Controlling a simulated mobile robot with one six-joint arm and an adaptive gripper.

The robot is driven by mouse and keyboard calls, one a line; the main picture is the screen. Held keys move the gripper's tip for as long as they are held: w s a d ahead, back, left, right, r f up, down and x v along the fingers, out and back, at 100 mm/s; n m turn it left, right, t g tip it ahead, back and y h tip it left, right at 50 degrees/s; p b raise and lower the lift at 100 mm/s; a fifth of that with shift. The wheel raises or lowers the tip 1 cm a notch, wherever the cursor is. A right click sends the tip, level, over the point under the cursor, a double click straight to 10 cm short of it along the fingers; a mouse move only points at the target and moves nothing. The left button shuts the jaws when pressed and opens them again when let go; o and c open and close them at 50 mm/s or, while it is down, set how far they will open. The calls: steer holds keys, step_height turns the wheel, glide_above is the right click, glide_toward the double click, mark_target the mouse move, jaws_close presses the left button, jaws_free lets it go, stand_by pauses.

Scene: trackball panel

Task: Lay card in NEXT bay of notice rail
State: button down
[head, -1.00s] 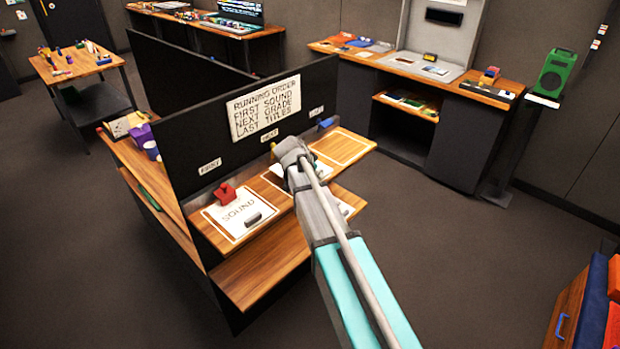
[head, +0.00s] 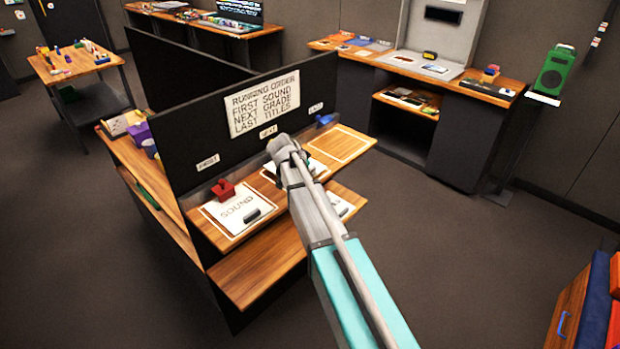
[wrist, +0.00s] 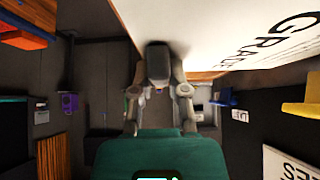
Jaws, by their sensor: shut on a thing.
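My gripper (wrist: 158,90) is shut on the dark grip block (wrist: 158,62) of a white card (wrist: 225,25) lettered GRADE. In the head view, my arm hides most of this card and its jaws, over the middle bay under the NEXT label (head: 268,131) of the notice rail (head: 350,140). I cannot tell whether the card touches the shelf. A yellow clip (wrist: 302,108) shows beside the card in the wrist view. The SOUND card (head: 232,206) lies in the FIRST bay, with a red clip (head: 223,190) behind it. The LAST bay (head: 342,146) is an empty white outline.
A RUNNING ORDER sign (head: 262,103) hangs on the black panel (head: 200,130) behind the rail. A blue clip (head: 325,120) stands at the LAST bay. Another white card (head: 343,205) lies on the lower shelf (head: 255,270), partly hidden by my arm.

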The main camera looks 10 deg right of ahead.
steer(key=shift+f+b, duration=0.5)
steer(key=shift+f, duration=0.3)
steer(key=c, duration=0.6)
jaws_free()
steer(key=shift+c, duration=0.2)
steer(key=shift+p+v, duration=0.7)
steer(key=shift+v, duration=0.1)
steer(key=p+v, duration=0.6)
steer(key=v, duration=0.2)
steer(key=shift+r+p, duration=0.35)
steer(key=shift+p+v, duration=0.7)
steer(key=shift+v, duration=0.3)
steer(key=shift+f, duration=0.1)
